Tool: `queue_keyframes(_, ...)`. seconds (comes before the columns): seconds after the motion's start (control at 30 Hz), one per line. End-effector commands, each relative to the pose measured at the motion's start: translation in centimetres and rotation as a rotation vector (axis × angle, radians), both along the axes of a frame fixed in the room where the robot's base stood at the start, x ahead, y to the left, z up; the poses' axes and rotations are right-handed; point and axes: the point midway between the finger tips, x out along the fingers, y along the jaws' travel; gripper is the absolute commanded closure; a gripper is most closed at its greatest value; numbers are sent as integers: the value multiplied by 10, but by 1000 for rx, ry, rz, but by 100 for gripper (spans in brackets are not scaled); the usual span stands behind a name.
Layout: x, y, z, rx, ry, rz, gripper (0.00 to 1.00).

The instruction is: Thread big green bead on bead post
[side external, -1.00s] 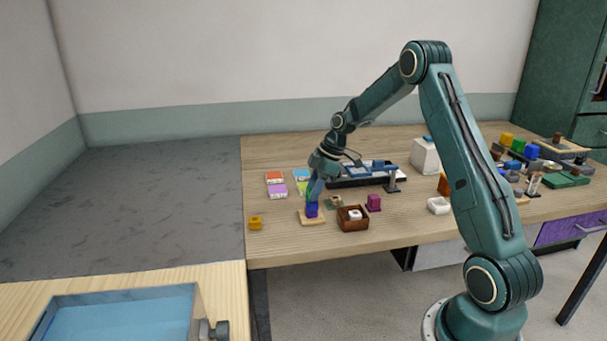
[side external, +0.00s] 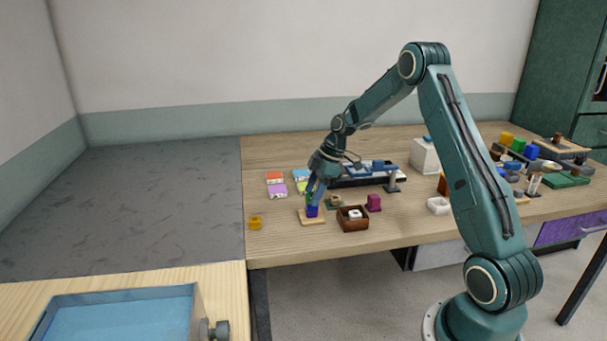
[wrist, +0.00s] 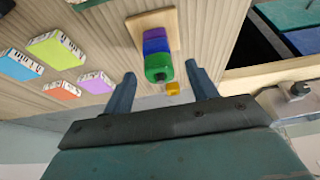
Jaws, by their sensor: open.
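The bead post stands on a small wooden base (side external: 318,222), also in the wrist view (wrist: 169,18). A purple bead (wrist: 155,33), a blue bead (wrist: 156,47) and the green bead (wrist: 158,66) are stacked around it, with green at the top end. In the side view the blue bead (side external: 312,211) shows above the base, and the green one is mostly hidden by my fingers. My gripper (wrist: 160,74) is open, with one finger on each side of the green bead and gaps showing on both sides. In the side view my gripper (side external: 313,199) is low over the post.
A yellow block (side external: 255,222) lies left of the base. Coloured cards (side external: 275,184) lie behind it. A brown box with a white piece (side external: 353,224) and a magenta block (side external: 373,202) stand to the right. The table's front edge is close.

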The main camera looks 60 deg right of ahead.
Motion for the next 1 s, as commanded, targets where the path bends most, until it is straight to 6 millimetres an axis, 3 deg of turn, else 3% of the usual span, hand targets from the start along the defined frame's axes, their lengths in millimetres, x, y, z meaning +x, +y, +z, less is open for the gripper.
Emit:
queue_keyframes(0.37,-6,-7,20,-1,-2,-2,42)
queue_keyframes(1.0,-32,-34,112,-1,-2,-2,42)
